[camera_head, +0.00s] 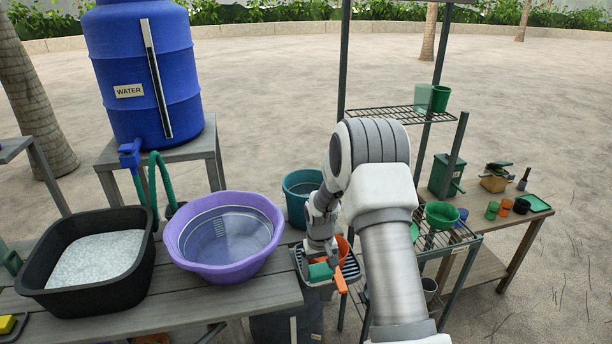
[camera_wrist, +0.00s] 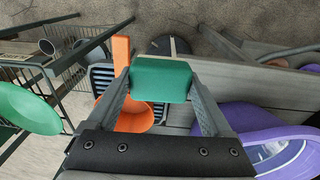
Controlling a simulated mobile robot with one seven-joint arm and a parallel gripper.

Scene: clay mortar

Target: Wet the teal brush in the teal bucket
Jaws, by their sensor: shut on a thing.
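The teal bucket (camera_head: 290,200) stands behind the bench, between the purple basin and my arm, in the head view. My gripper (camera_head: 321,263) points down in front and to the right of it, over a dark slatted rack (camera_head: 293,258). The gripper is shut on a green-teal block, seemingly part of the teal brush (camera_head: 320,271). In the wrist view the brush (camera_wrist: 161,78) is a block between the fingertips of my gripper (camera_wrist: 160,85). Its bristles are hidden. The teal bucket is not seen in the wrist view.
An orange bar (camera_head: 341,279) and an orange container (camera_head: 343,250) are close beside the gripper. A purple basin (camera_head: 178,258) and a black tub (camera_head: 34,286) stand on the bench at left. A wire shelf holding a green bowl (camera_head: 441,214) stands at right.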

